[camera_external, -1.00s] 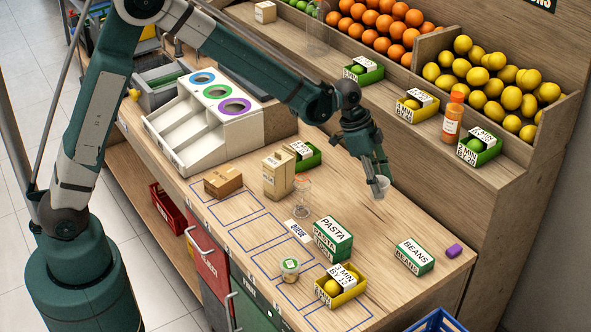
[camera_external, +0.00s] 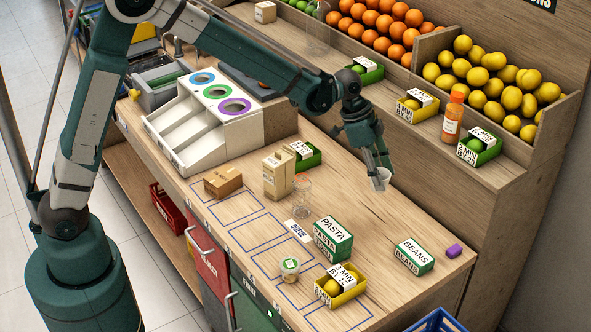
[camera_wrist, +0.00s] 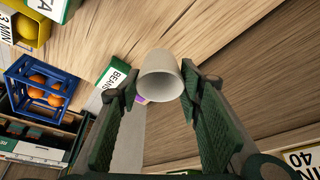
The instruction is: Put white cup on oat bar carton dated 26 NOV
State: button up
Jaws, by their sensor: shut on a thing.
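The white cup (camera_external: 381,179) is held at the fingertips of my gripper (camera_external: 376,168), over the right part of the bench in front of the back shelf. In the wrist view the white cup (camera_wrist: 161,76) sits tilted between the two green fingers of my gripper (camera_wrist: 158,90), which are shut on it. A tall tan carton (camera_external: 277,175) and a flat brown carton (camera_external: 223,181) stand to the left on the bench. Their print is too small to read, so I cannot tell which one is the oat bar carton dated 26 NOV.
A clear glass (camera_external: 303,198), a pasta box (camera_external: 333,239), a yellow lemon crate (camera_external: 341,287), a lidded cup (camera_external: 290,268) and a beans box (camera_external: 414,256) stand on the bench. A green crate (camera_external: 308,157) is behind the tall carton. Bare wood surrounds my gripper.

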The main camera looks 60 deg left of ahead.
notch_tip(320, 180, up, 8)
jog(key=n+y+p, duration=0.2)
jog(key=n+y, duration=0.5)
jog(key=n, duration=1.2)
send_over(222, 175)
jog(key=f, duration=0.2)
jog(key=shift+d+f, duration=0.1)
jog(key=shift+f, duration=1.5)
jog(key=shift+f, duration=2.9)
jog(key=shift+f+b, duration=0.5)
jog(key=shift+f, duration=1.6)
